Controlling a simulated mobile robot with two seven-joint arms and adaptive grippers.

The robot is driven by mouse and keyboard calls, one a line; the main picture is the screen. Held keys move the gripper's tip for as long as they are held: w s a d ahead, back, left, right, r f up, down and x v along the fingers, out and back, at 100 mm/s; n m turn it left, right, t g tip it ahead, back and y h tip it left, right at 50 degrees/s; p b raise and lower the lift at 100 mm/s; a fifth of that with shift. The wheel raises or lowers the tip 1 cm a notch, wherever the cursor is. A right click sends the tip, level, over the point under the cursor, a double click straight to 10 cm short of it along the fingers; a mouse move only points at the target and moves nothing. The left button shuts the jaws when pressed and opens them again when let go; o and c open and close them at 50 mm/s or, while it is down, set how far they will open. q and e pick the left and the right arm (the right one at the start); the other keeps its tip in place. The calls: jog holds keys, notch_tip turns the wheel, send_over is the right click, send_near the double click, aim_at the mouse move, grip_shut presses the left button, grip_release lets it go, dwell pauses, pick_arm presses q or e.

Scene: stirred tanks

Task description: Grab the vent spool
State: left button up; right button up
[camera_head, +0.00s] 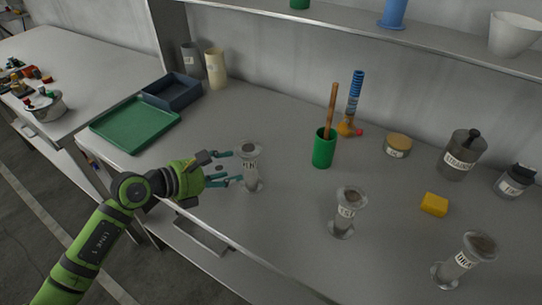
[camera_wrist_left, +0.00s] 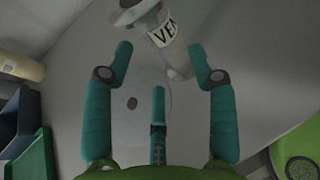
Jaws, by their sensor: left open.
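The vent spool (camera_head: 251,172) is a grey flanged tube standing upright on the bench, with a white label on its side. In the left wrist view the spool (camera_wrist_left: 177,58) shows at the top with the letters "VE" readable, its upper flange partly cut off by the frame. My left gripper (camera_head: 236,167) is open, its teal fingers just left of the spool and pointing at it. In the left wrist view the open fingers (camera_wrist_left: 160,62) have the spool beyond their tips, not gripped. My right gripper is not in view.
Two similar labelled spools, a middle one (camera_head: 345,214) and a right one (camera_head: 464,262), stand to the right. A green cup (camera_head: 322,152) with a wooden handle stands behind. A green tray (camera_head: 135,125) and dark blue tray (camera_head: 172,92) lie back left. A yellow block (camera_head: 434,204) is at right.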

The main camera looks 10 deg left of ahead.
aim_at(246, 164)
pick_arm(q)
jog(key=p+x, duration=0.1)
jog(key=x, duration=0.1)
jog(key=p+x, duration=0.1)
jog(key=shift+w+d+r, duration=0.2)
jog(key=shift+w+d, duration=0.15)
jog(key=shift+w, duration=0.1)
jog(key=shift+p+x, duration=0.4)
jog(key=shift+x, duration=0.8)
jog(key=shift+w+d+f, duration=0.15)
jog(key=shift+f, duration=0.25)
jog(key=shift+c, duration=0.8)
jog(key=c, duration=0.7)
jog(key=shift+c, duration=0.6)
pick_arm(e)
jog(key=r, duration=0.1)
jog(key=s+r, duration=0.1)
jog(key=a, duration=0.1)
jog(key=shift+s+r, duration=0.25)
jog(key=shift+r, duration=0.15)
